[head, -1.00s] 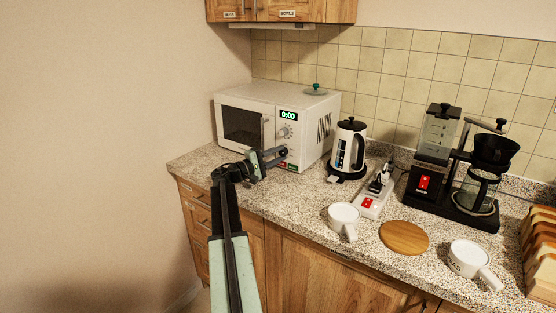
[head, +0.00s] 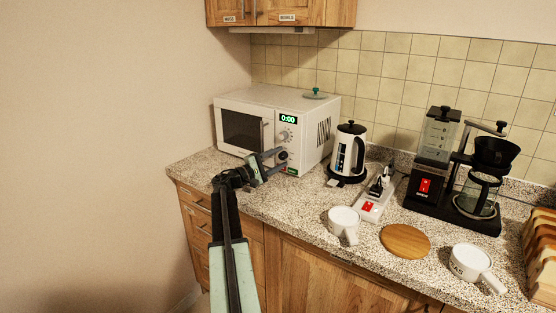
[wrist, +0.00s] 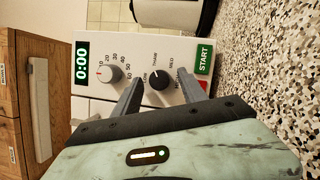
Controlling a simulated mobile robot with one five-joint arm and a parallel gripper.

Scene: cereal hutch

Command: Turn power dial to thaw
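The white microwave (head: 258,106) stands at the counter's left end, its display reading 0:00. Its power dial (wrist: 160,80) is a dark knob, with labels including LOW, THAW and MED around it in the wrist view; its exact setting is hard to read. In the head view the dial (head: 283,155) shows just past my fingertips. My gripper (wrist: 161,92) is open, with one finger on each side of the dial in the picture. I see no clear contact. My gripper (head: 275,162) is in front of the microwave's lower right panel.
A grey timer dial (wrist: 108,74) sits beside the power dial, and a green START button (wrist: 203,57) lies on the other side. A kettle (head: 348,150), power strip (head: 371,205) and white cup (head: 343,219) stand to the right. A wall bounds the left.

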